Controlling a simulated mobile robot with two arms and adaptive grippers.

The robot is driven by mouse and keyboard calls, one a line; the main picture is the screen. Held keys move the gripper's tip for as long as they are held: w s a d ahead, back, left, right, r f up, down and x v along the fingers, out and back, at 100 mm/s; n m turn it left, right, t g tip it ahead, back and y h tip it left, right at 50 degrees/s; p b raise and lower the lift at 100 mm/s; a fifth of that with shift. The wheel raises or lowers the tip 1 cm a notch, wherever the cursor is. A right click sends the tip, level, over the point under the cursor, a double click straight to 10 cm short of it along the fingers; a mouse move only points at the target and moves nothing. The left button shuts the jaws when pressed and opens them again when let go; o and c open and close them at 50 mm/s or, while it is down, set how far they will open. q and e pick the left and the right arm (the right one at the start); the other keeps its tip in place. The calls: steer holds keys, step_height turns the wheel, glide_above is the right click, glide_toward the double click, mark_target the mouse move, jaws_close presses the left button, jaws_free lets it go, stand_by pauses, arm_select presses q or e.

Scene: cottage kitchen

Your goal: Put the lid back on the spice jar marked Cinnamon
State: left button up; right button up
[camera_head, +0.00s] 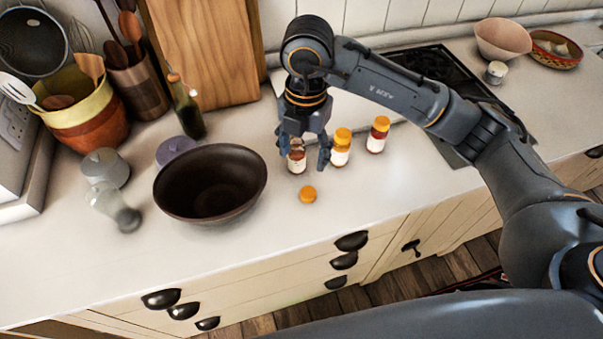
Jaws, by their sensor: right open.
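An open spice jar (297,165) with a white label and reddish-brown contents stands upright on the white counter. An orange lid (307,194) lies loose on the counter just in front of it. My right gripper (304,160) points down over the open jar with its fingers open, one on each side of it; I cannot tell whether they touch it. Two more jars with orange lids on, a yellowish one (340,148) and a red one (377,135), stand to the right. The label writing is too small to read. My left gripper is out of view.
A dark bowl (211,184) stands left of the open jar. A glass shaker (116,209), a grey canister (105,167) and a bottle (188,112) are farther left. A cutting board (202,55) leans behind. The counter in front of the lid is clear.

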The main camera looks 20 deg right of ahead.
steer(key=p, duration=0.2)
glide_above(308, 192)
steer(key=f, duration=0.7)
steer(key=shift+s+a+f, duration=0.15)
steer(key=shift+a+f, duration=0.05)
steer(key=shift+a, duration=0.05)
steer(key=shift+f, duration=0.35)
steer(key=shift+f+p, duration=0.3)
steer(key=shift+p, duration=0.15)
steer(key=f, duration=0.1)
steer(key=f+p, duration=0.1)
steer(key=f, duration=0.1)
steer(key=shift+d+f+p, duration=0.3)
steer(key=shift+p, duration=0.1)
steer(key=shift+f, duration=0.5)
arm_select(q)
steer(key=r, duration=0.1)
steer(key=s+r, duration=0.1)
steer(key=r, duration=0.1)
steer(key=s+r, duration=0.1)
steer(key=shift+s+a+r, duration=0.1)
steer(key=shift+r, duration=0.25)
